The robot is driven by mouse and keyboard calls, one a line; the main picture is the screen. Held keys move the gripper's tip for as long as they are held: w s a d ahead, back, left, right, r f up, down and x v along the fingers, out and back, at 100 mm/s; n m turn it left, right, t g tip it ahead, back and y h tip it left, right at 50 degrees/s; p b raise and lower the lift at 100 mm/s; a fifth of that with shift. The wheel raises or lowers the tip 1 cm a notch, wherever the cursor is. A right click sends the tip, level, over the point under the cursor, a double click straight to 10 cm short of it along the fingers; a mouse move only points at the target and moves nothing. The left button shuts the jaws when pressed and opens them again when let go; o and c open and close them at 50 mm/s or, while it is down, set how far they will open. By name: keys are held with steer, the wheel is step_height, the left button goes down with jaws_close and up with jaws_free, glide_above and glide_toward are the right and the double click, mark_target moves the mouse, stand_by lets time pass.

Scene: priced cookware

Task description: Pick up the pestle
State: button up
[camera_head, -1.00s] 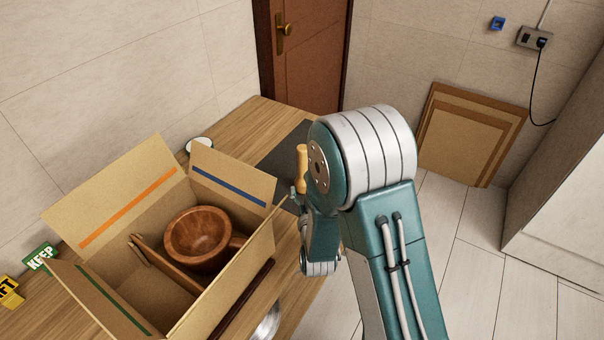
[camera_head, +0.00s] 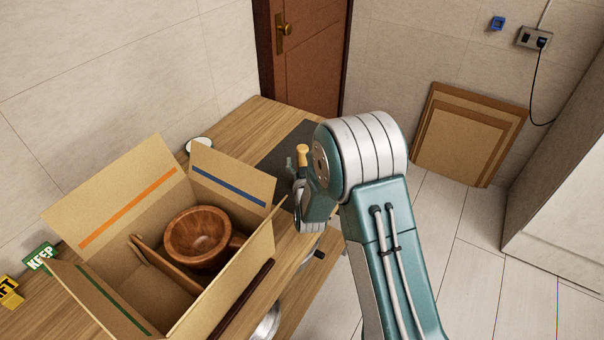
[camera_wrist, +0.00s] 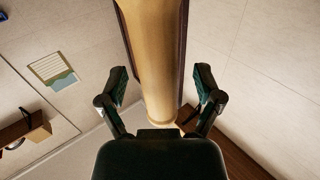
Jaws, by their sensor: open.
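The pestle is a pale, yellowish wooden rod; its upper end (camera_head: 303,154) shows above the dark mat in the head view, with its lower part hidden behind my gripper. In the wrist view the pestle (camera_wrist: 155,45) runs from the top edge down towards my palm, between the two fingers. My gripper (camera_wrist: 160,82) is open, with one dark finger on each side of the pestle and visible gaps to both. In the head view my gripper (camera_head: 300,180) is partly hidden by my arm.
An open cardboard box (camera_head: 255,232) with a brown wooden mortar (camera_head: 199,240) stands left of my gripper on the wooden counter (camera_head: 246,122). A dark mat (camera_head: 283,152) lies behind. A black handle (camera_head: 319,254) shows below my wrist. Flat boards (camera_head: 460,140) lean on the wall.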

mark_target(303, 156)
jaws_close()
steer(key=shift+r, duration=0.55)
step_height(303, 156, up, 3)
steer(key=shift+s+f, duration=0.1)
steer(key=shift+f, duration=0.1)
steer(key=s+d+r, duration=0.2)
steer(key=s+r, duration=0.7)
steer(key=s, duration=0.4)
steer(key=shift+s+d+r, duration=0.2)
steer(key=shift+s+d, duration=0.15)
steer(key=shift+d, duration=0.05)
